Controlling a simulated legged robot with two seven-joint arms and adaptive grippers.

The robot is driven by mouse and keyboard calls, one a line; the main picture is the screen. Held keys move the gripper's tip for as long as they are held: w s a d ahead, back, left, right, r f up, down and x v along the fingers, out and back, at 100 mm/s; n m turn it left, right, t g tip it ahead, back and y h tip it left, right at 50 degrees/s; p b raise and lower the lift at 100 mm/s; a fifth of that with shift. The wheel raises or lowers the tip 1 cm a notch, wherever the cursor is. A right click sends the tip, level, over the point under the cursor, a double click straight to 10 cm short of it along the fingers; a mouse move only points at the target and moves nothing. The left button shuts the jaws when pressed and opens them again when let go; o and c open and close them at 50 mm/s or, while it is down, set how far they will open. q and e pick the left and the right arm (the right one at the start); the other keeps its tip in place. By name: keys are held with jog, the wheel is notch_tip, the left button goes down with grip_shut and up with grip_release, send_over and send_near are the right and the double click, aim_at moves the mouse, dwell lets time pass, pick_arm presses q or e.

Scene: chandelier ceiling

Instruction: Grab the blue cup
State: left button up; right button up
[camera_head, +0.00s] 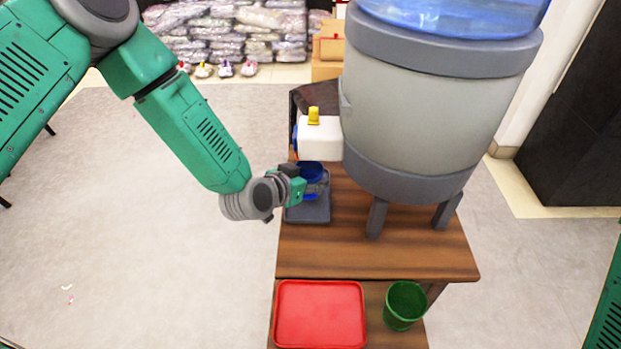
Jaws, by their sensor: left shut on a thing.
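My left gripper (312,187) comes in from the left and is shut on the cup's side. The fingers and part of the gripper hide much of the cup's lower body. My right gripper is out of the picture; only a bit of green arm shows at the right edge.
A red tray (320,314) and a green cup (404,304) sit on a lower shelf in front.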

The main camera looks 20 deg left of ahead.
pick_arm(q)
jog(key=s+a+p, duration=0.1)
jog(key=s+a, duration=0.1)
jog(key=s, duration=0.6)
jog(key=s+a+p, duration=0.2)
jog(key=s+a, duration=0.1)
jog(key=s, duration=0.5)
jog(key=shift+s+a, duration=0.15)
jog(key=shift+s, duration=0.1)
jog(key=shift+s+f, duration=0.1)
dwell(0.9)
